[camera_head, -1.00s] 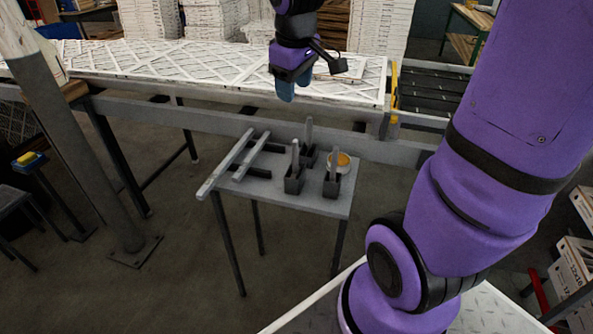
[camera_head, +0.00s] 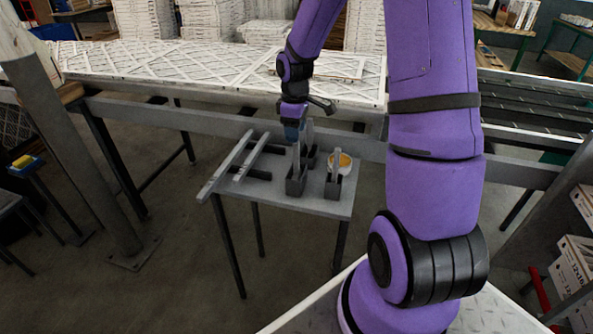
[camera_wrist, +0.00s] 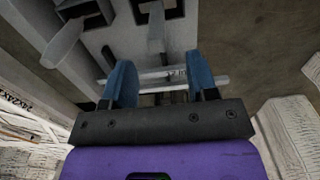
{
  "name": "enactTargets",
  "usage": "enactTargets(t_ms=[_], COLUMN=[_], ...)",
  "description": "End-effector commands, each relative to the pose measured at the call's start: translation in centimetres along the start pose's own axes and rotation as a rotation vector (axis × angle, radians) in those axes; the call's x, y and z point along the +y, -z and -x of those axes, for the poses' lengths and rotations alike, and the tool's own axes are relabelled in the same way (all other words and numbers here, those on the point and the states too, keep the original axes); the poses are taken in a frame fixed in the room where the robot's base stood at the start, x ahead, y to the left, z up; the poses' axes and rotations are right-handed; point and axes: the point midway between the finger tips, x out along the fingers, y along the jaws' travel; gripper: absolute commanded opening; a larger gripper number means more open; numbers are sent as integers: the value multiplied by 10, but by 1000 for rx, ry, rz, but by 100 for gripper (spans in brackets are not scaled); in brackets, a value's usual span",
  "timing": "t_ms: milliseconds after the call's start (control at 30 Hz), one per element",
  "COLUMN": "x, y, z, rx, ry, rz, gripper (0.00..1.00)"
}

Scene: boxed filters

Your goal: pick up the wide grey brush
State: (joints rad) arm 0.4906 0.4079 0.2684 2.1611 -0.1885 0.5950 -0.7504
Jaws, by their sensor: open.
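Several grey upright handles stand in dark square holders on a small grey table (camera_head: 325,207). One handle (camera_head: 297,158) is at the left, one (camera_head: 310,134) behind it and one (camera_head: 336,164) at the right. Which belongs to the wide grey brush I cannot tell; any brush heads are hidden in the holders. My gripper (camera_head: 292,134) is low over the table, by the top of the left handle. In the wrist view, my blue fingers (camera_wrist: 160,75) are apart with nothing gripped. A handle (camera_wrist: 156,25) points toward the gap between them; another handle (camera_wrist: 64,42) is off to the left.
Two light rails (camera_head: 235,160) lie on the table's left side. A long bench with white lattice filters (camera_head: 170,65) runs behind, and a grey post (camera_head: 85,150) stands at left.

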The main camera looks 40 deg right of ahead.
Motion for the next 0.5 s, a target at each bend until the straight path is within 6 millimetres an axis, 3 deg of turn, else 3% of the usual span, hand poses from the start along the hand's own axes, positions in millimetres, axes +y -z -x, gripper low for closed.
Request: enactTargets(t_ms=[333,500], x=[1,3], y=[-1,-3], z=[-29,-53], rx=[0,-2], ry=[0,3], rz=[-1,-2], gripper=[53,53])
